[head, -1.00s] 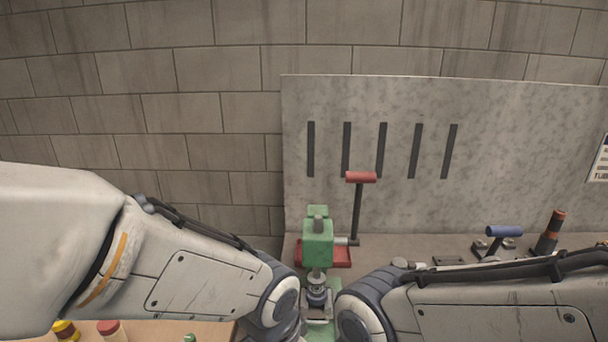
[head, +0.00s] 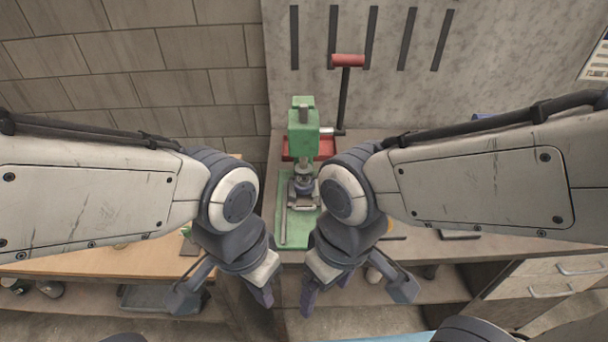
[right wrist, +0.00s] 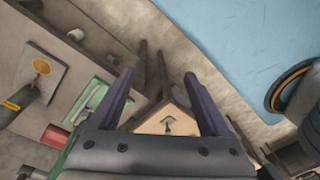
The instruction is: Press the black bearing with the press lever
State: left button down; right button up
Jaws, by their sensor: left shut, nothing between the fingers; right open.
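The green press (head: 303,140) stands on the bench in the head view. Its press lever (head: 343,100) stands up at its right side with a red handle (head: 348,60) on top. A small dark round part (head: 304,186) sits under the ram in a metal holder; I cannot tell for sure that it is the black bearing. My left gripper (head: 264,297) is shut and empty in front of the bench. My right gripper (head: 313,298) is open and empty beside it, also short of the press. Its two spread fingers (right wrist: 158,76) show in the right wrist view.
A red tray (head: 293,153) lies behind the press. A wooden table (head: 100,263) is at the left, a drawer cabinet (head: 550,283) at the right. A slotted grey panel (head: 415,90) stands behind the bench. My forearms cover parts of the bench.

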aim_at(345, 62)
jog(key=k, duration=0.65)
jog(key=z, duration=0.45)
jog(key=i, duration=1.5)
jog(key=u, duration=0.4)
